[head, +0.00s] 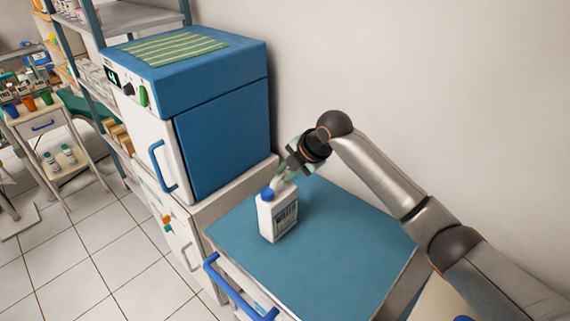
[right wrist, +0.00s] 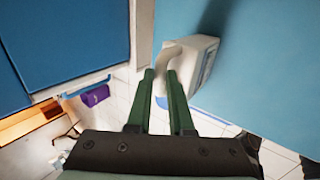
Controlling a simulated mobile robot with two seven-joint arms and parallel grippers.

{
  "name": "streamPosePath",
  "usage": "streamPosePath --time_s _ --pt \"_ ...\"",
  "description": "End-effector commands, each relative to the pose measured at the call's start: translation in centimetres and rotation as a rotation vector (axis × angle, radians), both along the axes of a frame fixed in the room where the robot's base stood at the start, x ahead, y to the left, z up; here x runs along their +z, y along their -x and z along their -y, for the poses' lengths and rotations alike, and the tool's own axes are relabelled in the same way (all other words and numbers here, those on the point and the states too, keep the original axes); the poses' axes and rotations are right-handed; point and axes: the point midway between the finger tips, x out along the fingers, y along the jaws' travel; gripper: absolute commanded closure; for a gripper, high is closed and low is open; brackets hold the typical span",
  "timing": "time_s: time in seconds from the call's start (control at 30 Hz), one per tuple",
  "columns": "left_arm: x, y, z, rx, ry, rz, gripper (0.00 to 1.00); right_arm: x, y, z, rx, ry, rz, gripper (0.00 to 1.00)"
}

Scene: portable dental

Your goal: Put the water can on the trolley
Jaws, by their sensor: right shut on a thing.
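The water can (head: 280,222) is a white jug with a blue cap and a dark-lettered label. It is upright at the blue top (head: 335,235) of a cart with a blue front handle; I cannot tell whether its base touches the top. My right gripper (head: 284,175) reaches it from behind and is shut on its handle. In the right wrist view, the green fingers of the gripper (right wrist: 161,74) close around the handle of the can (right wrist: 200,58). A white trolley (head: 42,122) with cups and bottles stands at the far left. My left gripper is out of view.
A blue and white oven-like unit (head: 222,130) on a cabinet (head: 185,235) stands left of the blue top. Shelving (head: 140,17) is behind it. The wall (head: 400,80) borders the right. Tiled floor (head: 60,260) is clear at the left.

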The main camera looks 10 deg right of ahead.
Motion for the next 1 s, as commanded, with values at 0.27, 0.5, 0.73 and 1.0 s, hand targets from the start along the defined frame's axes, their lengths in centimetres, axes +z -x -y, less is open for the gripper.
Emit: streamPosePath --time_s 0.27,0.5,0.73,1.0 --pt "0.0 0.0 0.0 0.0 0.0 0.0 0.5 -0.2 0.0 0.0 0.0 0.001 -0.001 0.79" --pt "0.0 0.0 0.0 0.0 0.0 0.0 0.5 -0.1 0.0 0.0 0.0 0.001 -0.001 0.52" --pt "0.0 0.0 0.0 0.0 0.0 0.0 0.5 -0.1 0.0 0.0 0.0 0.001 -0.001 0.51" --pt "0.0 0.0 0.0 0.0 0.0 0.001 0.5 2.1 1.0 0.8 0.001 0.0 0.004 0.51"
